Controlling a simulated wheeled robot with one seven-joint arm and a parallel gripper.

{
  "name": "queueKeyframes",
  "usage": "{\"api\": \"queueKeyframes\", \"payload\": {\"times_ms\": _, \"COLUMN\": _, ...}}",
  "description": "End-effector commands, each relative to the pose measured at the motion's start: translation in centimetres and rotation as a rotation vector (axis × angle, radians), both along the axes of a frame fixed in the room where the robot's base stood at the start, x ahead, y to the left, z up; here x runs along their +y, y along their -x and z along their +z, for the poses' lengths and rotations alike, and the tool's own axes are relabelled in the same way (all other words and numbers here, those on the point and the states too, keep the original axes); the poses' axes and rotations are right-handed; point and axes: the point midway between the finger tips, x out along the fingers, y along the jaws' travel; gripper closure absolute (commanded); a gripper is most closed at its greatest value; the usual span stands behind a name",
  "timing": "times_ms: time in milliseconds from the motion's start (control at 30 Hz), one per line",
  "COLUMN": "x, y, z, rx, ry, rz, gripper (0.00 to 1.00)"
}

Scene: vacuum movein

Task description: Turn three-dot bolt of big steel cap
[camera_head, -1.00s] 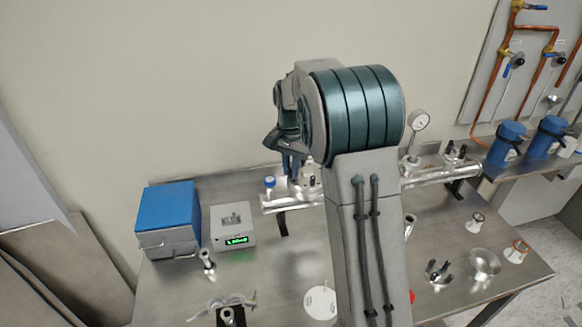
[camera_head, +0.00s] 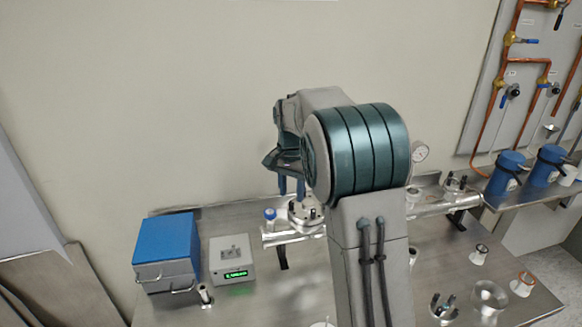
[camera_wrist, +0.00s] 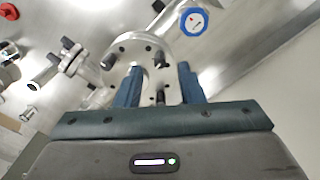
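The big steel cap (camera_wrist: 138,47) is a round flange with several black bolts around its rim, below my fingers in the wrist view. One black bolt (camera_wrist: 161,60) stands between and just beyond the fingertips. Another bolt (camera_wrist: 109,60) is left of the left finger. Dot marks are too small to tell. In the head view the cap (camera_head: 303,213) is on a horizontal steel tube, partly hidden by my arm. My gripper (camera_wrist: 157,68) is open, with nothing visibly held. In the head view its blue fingers (camera_head: 291,186) point down above the cap.
A blue-rimmed round part (camera_wrist: 193,21) is close beyond the cap. A blue box (camera_head: 166,248) and a controller (camera_head: 232,260) stand at the left. Small parts, including a steel bowl (camera_head: 489,297), lie on the table's right side.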

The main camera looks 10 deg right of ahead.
Motion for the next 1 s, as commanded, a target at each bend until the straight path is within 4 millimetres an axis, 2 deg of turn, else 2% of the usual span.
{"api": "queueKeyframes", "payload": {"times_ms": 200, "x": 0.0, "y": -0.1, "z": 5.2, "rx": -0.006, "ry": 0.0, "rz": 0.001, "gripper": 0.65}}
{"api": "queueKeyframes", "payload": {"times_ms": 400, "x": 0.0, "y": -0.1, "z": 8.8, "rx": -0.002, "ry": 0.001, "rz": 0.001, "gripper": 0.65}}
{"api": "queueKeyframes", "payload": {"times_ms": 600, "x": 0.0, "y": 0.0, "z": 10.3, "rx": -0.001, "ry": 0.0, "rz": 0.001, "gripper": 0.65}}
{"api": "queueKeyframes", "payload": {"times_ms": 1000, "x": 0.0, "y": 0.0, "z": 10.4, "rx": 0.0, "ry": 0.0, "rz": 0.015, "gripper": 0.65}}
